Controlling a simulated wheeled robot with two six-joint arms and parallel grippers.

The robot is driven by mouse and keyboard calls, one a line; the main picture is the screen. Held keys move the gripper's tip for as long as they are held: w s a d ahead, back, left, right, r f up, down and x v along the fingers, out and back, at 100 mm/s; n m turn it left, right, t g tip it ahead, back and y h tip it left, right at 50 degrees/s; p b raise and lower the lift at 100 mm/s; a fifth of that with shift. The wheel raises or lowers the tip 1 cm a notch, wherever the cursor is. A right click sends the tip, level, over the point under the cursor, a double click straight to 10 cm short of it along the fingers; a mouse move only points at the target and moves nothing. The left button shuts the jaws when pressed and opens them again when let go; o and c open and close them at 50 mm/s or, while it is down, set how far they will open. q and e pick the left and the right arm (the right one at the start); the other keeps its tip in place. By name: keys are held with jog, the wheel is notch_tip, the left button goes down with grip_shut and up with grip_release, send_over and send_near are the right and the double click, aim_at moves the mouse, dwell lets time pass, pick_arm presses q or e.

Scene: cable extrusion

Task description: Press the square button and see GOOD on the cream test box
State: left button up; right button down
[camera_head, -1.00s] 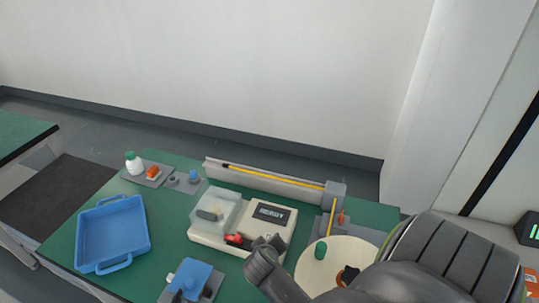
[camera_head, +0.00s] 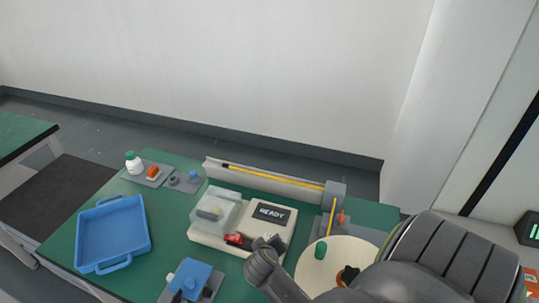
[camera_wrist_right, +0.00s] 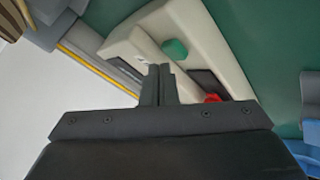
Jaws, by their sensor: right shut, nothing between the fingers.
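The cream test box (camera_head: 282,234) sits in the middle of the green table. Its dark display (camera_head: 271,214) reads READY. A clear cover (camera_head: 215,208) stands on its left part, and a red part (camera_head: 237,239) shows at its front. My right gripper (camera_head: 268,241) is at the box's front edge, its arm coming from the lower right. In the right wrist view the shut, empty fingers (camera_wrist_right: 157,72) point at the cream box (camera_wrist_right: 205,28). A green square button (camera_wrist_right: 175,48) lies just beyond the tips, apparently apart from them. My left gripper is not in view.
A blue tray (camera_head: 112,235) is at the left, and a blue fixture (camera_head: 190,277) at the front. A rail with a yellow cable (camera_head: 275,180) runs behind the box. A round cream disc (camera_head: 313,268) lies to the right, partly under my arm.

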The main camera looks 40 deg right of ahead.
jog(key=shift+f, duration=0.25)
jog(key=shift+f, duration=0.45)
dwell(0.8)
jog(key=shift+r, duration=0.15)
jog(key=shift+r+p, duration=0.7)
jog(key=shift+p, duration=0.1)
notch_tip(320, 180, up, 5)
jog(key=p, duration=0.5)
jog(key=shift+a, duration=0.1)
dwell(0.7)
